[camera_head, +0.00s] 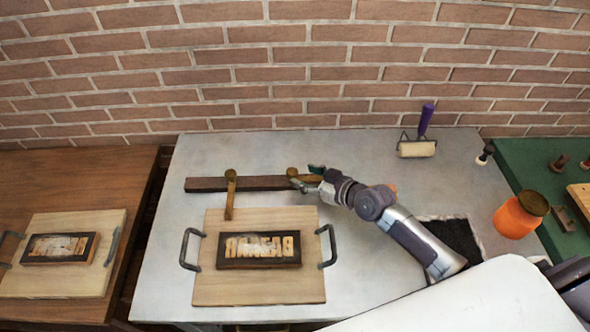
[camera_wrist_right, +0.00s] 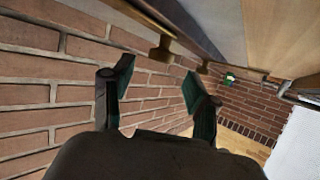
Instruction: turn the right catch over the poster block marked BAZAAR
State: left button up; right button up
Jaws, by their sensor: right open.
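The poster block (camera_head: 258,262) with mirrored pale letters lies on a wooden board (camera_head: 220,292) with two dark handles. A dark rail (camera_head: 205,185) lies behind the board. The left catch (camera_head: 230,197) is brass and points from the rail toward the block. The right catch (camera_head: 292,173) has its brass knob at the rail; its arm seems to lie to the right, partly hidden by my gripper. My right gripper (camera_head: 312,178) is open beside that catch. In the right wrist view, a brass knob (camera_wrist_right: 162,48) shows beyond the gap between the fingers (camera_wrist_right: 160,88). My left gripper is out of view.
A purple-handled roller (camera_head: 417,149), a dark ink slab (camera_head: 460,238) and an orange jar (camera_head: 518,216) are to the right. A brick wall stands behind. Another block (camera_head: 60,248) lies on a board on the left wooden table. The grey tabletop (camera_head: 160,240) is clear left of the board.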

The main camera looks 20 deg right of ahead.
aim_at(294, 172)
jog(key=x, duration=0.4)
jog(key=shift+w, duration=0.1)
jog(key=shift+w+a+f, duration=0.15)
jog(key=shift+w, duration=0.05)
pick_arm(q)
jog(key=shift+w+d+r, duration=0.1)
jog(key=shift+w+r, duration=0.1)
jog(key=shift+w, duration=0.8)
pick_arm(e)
jog(key=shift+s, duration=0.1)
grip_shut()
